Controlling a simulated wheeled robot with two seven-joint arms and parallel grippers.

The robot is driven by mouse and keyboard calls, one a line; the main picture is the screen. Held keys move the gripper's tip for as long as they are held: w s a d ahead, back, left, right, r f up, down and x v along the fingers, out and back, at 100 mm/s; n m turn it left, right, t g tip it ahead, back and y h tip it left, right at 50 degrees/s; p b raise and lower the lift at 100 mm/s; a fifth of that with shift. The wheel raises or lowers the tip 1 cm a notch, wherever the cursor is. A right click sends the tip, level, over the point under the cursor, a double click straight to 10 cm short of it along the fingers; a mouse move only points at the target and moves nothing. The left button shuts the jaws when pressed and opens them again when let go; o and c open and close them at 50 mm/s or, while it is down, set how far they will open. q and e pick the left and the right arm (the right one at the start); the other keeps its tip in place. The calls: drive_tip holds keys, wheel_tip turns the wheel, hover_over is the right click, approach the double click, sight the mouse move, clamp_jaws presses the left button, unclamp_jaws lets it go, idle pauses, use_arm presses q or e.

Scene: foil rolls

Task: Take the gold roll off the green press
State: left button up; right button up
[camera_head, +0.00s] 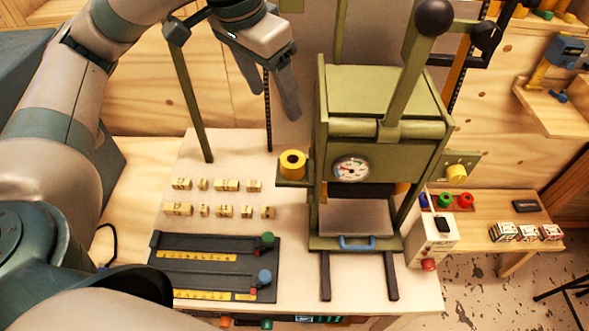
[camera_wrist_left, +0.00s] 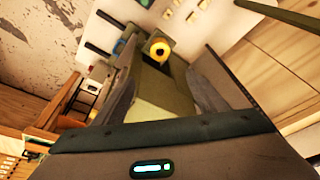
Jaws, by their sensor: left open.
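The gold roll (camera_head: 292,162) stands upright, its dark core hole facing up, on a small green side plate (camera_head: 291,181) at the left of the green press (camera_head: 375,95). It also shows in the left wrist view (camera_wrist_left: 160,49), beyond the fingers. My left gripper (camera_head: 273,103) is above and behind the roll, left of the press's upper body, fingers pointing down. Its fingers are apart and empty; the wrist view shows a clear gap between the fingertips (camera_wrist_left: 162,80). The gripper does not touch the roll. My right gripper is not in view.
The press has a tall lever with a black knob (camera_head: 435,18) and a dial gauge (camera_head: 351,169). A green post (camera_head: 190,100) rises left of my gripper. Several small type blocks (camera_head: 227,185) and a dark tray (camera_head: 215,262) lie on the tabletop. Red, green and blue rolls (camera_head: 445,200) stand right.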

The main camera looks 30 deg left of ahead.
use_arm(q)
drive_tip(key=x, duration=0.1)
drive_tip(key=b+x, duration=0.2)
drive_tip(key=shift+s+a, duration=0.15)
drive_tip(key=shift+s, duration=0.15)
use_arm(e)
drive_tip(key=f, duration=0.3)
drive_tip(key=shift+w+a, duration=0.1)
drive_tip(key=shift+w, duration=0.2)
use_arm(q)
drive_tip(key=shift+f, duration=0.15)
drive_tip(key=p, duration=0.2)
hover_over(289, 162)
wheel_tip(289, 162, down, 12)
drive_tip(key=shift+r, duration=0.2)
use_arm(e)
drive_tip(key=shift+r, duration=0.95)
